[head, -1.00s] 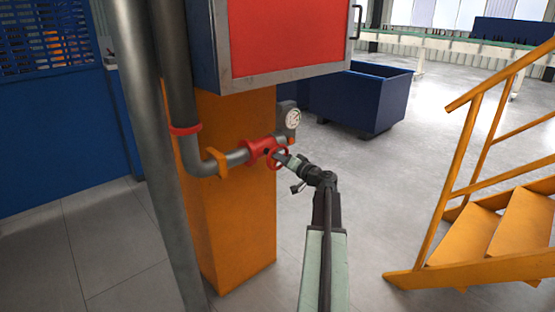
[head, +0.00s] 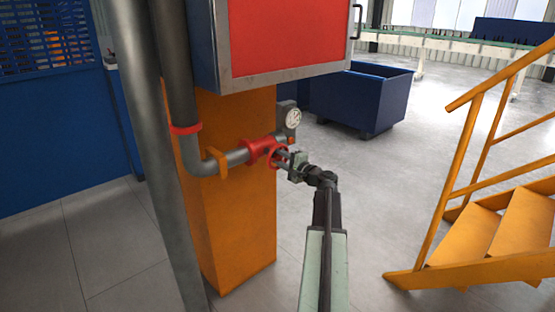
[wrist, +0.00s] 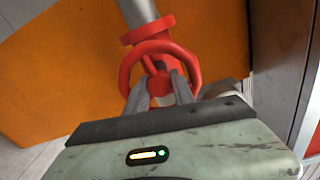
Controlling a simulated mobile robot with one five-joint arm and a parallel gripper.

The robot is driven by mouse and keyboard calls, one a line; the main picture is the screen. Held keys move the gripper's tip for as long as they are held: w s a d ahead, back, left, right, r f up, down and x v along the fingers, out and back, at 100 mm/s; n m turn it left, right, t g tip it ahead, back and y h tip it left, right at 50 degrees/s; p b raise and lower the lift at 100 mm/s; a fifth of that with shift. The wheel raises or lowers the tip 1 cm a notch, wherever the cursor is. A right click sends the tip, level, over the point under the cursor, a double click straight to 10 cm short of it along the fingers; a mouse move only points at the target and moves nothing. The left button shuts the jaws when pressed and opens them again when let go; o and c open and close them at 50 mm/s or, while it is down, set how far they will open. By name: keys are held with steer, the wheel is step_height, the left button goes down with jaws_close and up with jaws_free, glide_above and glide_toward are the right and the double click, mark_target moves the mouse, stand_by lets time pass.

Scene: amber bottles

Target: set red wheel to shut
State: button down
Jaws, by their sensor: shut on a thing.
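The red wheel (head: 277,157) sits on the red valve body (head: 257,150) at the end of a grey pipe, in front of the orange column. In the wrist view the red wheel (wrist: 184,53) shows as a ring with its hub in the middle. My gripper (head: 283,158) reaches it from the right in the head view. In the wrist view my gripper's two fingers (wrist: 160,88) reach inside the ring and are shut on the wheel at its middle. The fingertips partly cover the hub, so the exact contact is hard to see.
A gauge (head: 293,118) is just above the wheel. A grey cabinet with a red panel (head: 285,38) overhangs it. A grey vertical pipe (head: 150,150) stands at left. Yellow stairs (head: 480,230) are at right, a blue bin (head: 355,98) behind. Floor between is clear.

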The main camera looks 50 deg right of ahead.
steer(key=m, duration=0.3)
steer(key=shift+m, duration=2.2)
steer(key=c, duration=1.3)
jaws_free()
steer(key=shift+f, duration=0.1)
steer(key=shift+c, duration=0.2)
steer(key=s, duration=0.7)
steer(key=shift+s+a, duration=0.3)
steer(key=shift+s, duration=0.05)
